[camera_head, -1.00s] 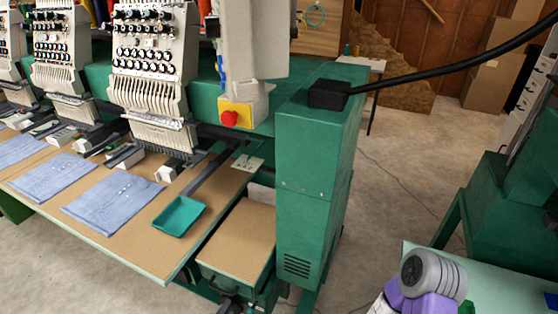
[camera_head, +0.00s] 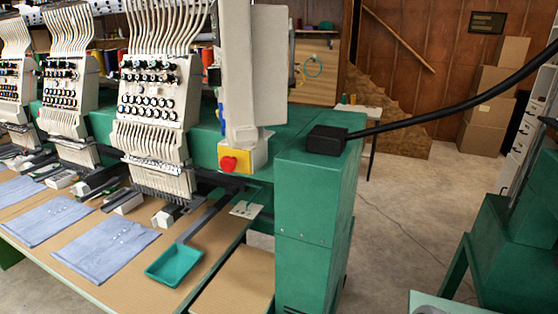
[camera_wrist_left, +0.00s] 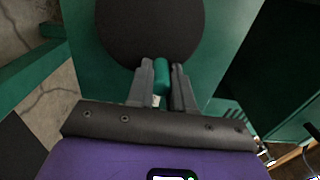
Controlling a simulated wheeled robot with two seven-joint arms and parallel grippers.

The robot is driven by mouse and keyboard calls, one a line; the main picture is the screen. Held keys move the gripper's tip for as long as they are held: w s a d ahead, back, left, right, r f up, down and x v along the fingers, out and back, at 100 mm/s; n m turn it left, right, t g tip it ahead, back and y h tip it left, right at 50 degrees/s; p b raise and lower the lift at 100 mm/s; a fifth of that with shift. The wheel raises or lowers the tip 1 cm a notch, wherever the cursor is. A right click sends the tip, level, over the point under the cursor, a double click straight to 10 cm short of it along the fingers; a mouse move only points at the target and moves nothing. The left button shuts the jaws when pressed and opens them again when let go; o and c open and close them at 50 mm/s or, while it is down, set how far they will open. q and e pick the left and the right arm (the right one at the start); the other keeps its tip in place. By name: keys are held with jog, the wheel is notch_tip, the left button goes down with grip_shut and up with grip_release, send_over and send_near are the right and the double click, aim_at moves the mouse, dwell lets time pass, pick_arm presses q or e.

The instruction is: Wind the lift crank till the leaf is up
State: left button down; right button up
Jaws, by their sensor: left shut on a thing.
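In the left wrist view my left gripper (camera_wrist_left: 162,82) is shut on a small green grip (camera_wrist_left: 162,74), which I take to be the crank handle. The grip stands between the two grey fingers, in front of a large dark round disc (camera_wrist_left: 150,30). The disc sits before a green panel. In the head view a tan leaf (camera_head: 238,278) lies beside the right end of the long tan worktable (camera_head: 112,262); its near part is cut off by the frame. Neither the crank nor either gripper shows in the head view.
A green cabinet (camera_head: 315,215) stands right of the leaf, with a black box (camera_head: 326,140) and thick cable on top. A teal tray (camera_head: 174,264) lies on the worktable below the embroidery heads (camera_head: 155,110). Bare concrete floor (camera_head: 400,220) lies to the right.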

pick_arm(q)
jog(key=f+b, duration=0.4)
jog(key=shift+s+d, duration=0.1)
jog(key=shift+d, duration=0.15)
jog(key=shift+a+f, duration=0.1)
jog(key=shift+f, duration=0.05)
jog(key=a, duration=0.1)
jog(key=w+a+f, duration=0.1)
jog(key=a+b, duration=0.1)
jog(key=a, duration=0.1)
jog(key=shift+w+f, duration=0.35)
jog(key=shift+w, duration=0.05)
